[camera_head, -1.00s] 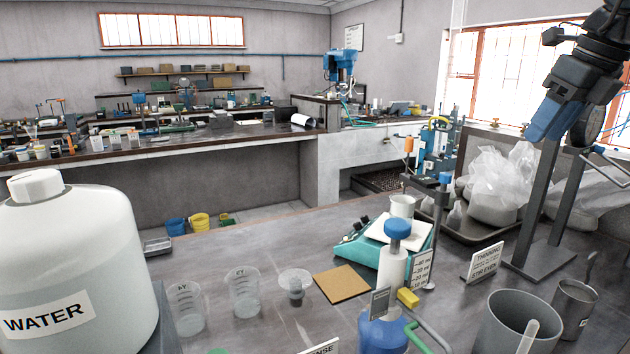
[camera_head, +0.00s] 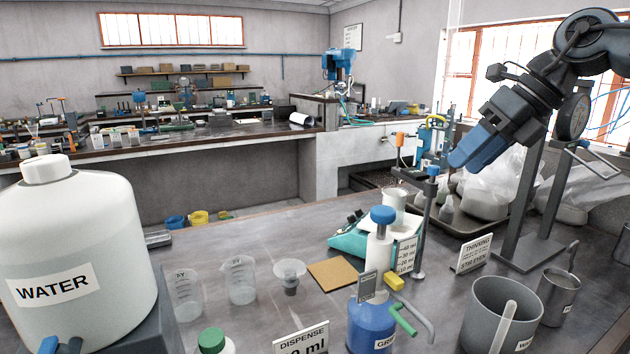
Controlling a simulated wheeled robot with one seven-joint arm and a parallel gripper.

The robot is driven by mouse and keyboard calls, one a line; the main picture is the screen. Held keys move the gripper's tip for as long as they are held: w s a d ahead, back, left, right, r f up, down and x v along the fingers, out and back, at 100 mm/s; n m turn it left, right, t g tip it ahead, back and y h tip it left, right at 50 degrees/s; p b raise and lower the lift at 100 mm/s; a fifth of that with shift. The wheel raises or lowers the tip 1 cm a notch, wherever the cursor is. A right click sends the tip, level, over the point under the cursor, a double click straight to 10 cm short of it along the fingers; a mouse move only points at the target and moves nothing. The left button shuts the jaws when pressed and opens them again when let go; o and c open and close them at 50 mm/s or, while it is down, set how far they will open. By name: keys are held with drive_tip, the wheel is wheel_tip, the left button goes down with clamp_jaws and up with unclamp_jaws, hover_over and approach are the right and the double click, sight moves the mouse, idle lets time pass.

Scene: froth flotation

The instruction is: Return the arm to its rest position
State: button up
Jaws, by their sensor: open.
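My gripper (camera_head: 472,152) is in the upper right, at the end of my dark grey arm. Its blue fingers point down and to the left. It is in the air above the bench, in front of the plastic bags, with nothing seen between the fingers. The gap between the fingers is hard to see from this side. Below it, a little to the left, stands the blue dispenser bottle (camera_head: 372,322) with a blue cap and a green spout.
A large white water jug (camera_head: 80,250) stands at the left. Clear cups (camera_head: 240,280), a brown pad (camera_head: 332,274), a teal balance (camera_head: 347,243), a THINNING sign (camera_head: 474,254) and a grey bucket (camera_head: 500,310) are on the bench (camera_head: 240,240). A dark metal stand (camera_head: 530,200) rises near my arm.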

drive_tip(key=s+a+f+g+y, duration=0.1)
drive_tip(key=s+a+y, duration=0.1)
drive_tip(key=a, duration=0.4)
drive_tip(key=s+a+f+y, duration=0.1)
drive_tip(key=a+f+y, duration=0.15)
drive_tip(key=a, duration=0.35)
drive_tip(key=s+a+r+m+g+y+b, duration=0.2)
drive_tip(key=s+a+r+y+b, duration=0.15)
drive_tip(key=s+a+y, duration=1)
drive_tip(key=s+d+f+n+t+h+b, duration=0.1)
drive_tip(key=s+d+f+n+t+h, duration=0.3)
drive_tip(key=f+n+t+h, duration=0.6)
drive_tip(key=s+d+f+n+t+h+b, duration=0.1)
drive_tip(key=s+d+f+n+t+h, duration=0.4)
drive_tip(key=n, duration=0.8)
drive_tip(key=s+d+f+n+t+h+b, duration=0.1)
drive_tip(key=s+d+f+n+t+h, duration=0.15)
drive_tip(key=f+n+t+h, duration=0.75)
drive_tip(key=s+d+f+g+b, duration=0.1)
drive_tip(key=s+d+f+g, duration=0.2)
drive_tip(key=s, duration=0.5)
drive_tip(key=s+d+f+g, duration=0.3)
drive_tip(key=s+f+g, duration=0.1)
drive_tip(key=s, duration=0.4)
drive_tip(key=s+d+f+g+b, duration=0.1)
drive_tip(key=s+d+f+g, duration=0.2)
drive_tip(key=s, duration=0.5)
drive_tip(key=shift+d+f+g+y+b, duration=0.3)
drive_tip(key=shift+d+f+y, duration=0.1)
drive_tip(key=shift+d+f, duration=0.15)
